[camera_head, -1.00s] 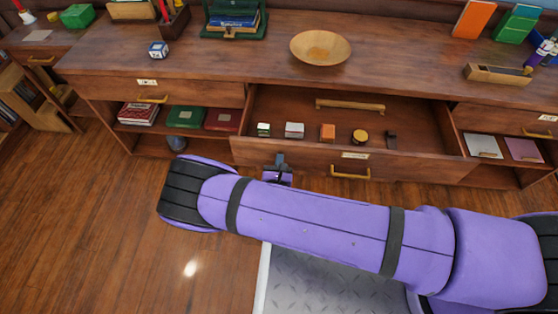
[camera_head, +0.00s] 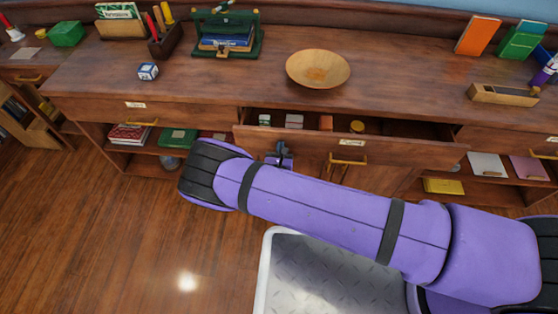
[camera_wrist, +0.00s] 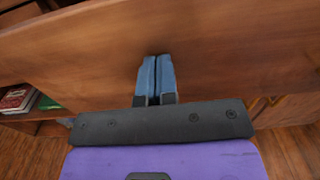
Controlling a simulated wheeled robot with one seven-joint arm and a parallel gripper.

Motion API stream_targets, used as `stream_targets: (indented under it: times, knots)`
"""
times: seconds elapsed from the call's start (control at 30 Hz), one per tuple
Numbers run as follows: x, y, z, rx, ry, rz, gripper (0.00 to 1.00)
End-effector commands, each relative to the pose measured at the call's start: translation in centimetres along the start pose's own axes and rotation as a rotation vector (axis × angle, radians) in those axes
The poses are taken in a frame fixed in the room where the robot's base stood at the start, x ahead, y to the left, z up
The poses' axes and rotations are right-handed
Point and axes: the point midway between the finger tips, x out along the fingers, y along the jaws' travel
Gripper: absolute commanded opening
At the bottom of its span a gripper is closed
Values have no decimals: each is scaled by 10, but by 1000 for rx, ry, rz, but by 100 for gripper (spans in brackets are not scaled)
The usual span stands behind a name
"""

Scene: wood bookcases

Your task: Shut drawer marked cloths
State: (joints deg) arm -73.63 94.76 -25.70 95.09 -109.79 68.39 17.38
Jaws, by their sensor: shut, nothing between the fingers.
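A wooden drawer (camera_head: 300,143) in the middle of the bookcase is partly open. Its front has a brass handle (camera_head: 347,161) and a small pale label (camera_head: 352,143), too small to read. My gripper (camera_head: 279,150) is at the left part of the drawer front. In the wrist view my gripper (camera_wrist: 155,75) is shut and empty, its blue fingertips against or very close to the drawer's wooden front (camera_wrist: 220,55). Contact cannot be told for certain.
Drawers on the left (camera_head: 170,110) and right look shut. Open shelves below hold books and a yellow box (camera_head: 443,186). The floor in front is clear.

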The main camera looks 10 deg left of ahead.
Motion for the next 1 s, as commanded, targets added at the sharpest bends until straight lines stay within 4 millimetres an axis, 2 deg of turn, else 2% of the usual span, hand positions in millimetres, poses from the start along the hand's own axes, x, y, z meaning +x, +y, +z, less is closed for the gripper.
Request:
stream_targets:
  times: [0.03,0.2,0.43,0.7,1.0]
  knots:
    - [15,-1,0,2,-1,-3,0]
    - [56,-1,0,1,-2,-2,0]
    - [95,-1,0,1,-1,-1,0]
    - [114,0,0,1,0,0,0]
    - [120,0,2,0,-2,0,0]
